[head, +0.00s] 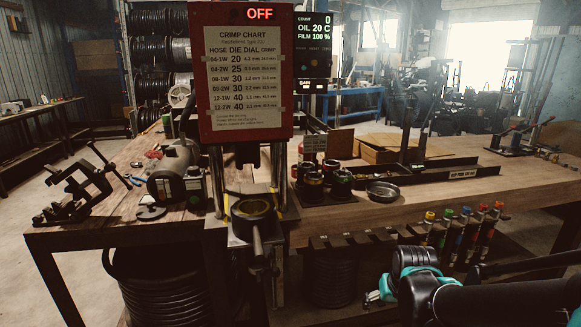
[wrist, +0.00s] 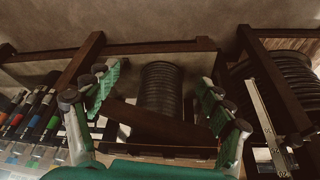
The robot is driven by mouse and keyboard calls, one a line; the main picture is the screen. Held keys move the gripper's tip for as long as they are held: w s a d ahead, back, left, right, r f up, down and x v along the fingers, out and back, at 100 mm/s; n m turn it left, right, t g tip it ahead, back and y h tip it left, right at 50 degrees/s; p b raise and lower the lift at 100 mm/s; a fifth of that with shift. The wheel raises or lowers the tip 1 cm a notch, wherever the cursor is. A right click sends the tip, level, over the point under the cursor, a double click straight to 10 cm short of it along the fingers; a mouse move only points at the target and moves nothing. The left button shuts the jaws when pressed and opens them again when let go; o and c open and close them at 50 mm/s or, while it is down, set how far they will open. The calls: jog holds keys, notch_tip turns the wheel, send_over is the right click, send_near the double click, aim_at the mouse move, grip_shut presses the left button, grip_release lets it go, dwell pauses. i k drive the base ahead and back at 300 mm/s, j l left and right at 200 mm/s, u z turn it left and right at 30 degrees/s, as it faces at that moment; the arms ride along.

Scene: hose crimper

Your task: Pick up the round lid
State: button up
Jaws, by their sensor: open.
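A shallow round metal piece, lid-like or dish-like (head: 382,191), lies on the wooden bench right of the crimper, just in front of a dark tray. A small dark round disc (head: 150,212) lies on the bench left of the crimper; I cannot tell which of the two is the lid. My gripper (head: 377,297) is low at the right, in front of the bench and below its top, well apart from both. In the wrist view my gripper (wrist: 152,95) has its green-padded fingers spread wide with nothing between them. Neither round piece shows in the wrist view.
The crimper with its red chart panel (head: 241,70) stands mid-bench, its handle (head: 258,245) jutting forward. Dark round dies (head: 341,182) stand left of the metal piece. Coloured-top tools (head: 465,228) hang along the bench front. A hose coil (wrist: 162,88) lies under the bench.

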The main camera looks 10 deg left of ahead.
aim_at(151, 209)
jog(key=u, duration=1.55)
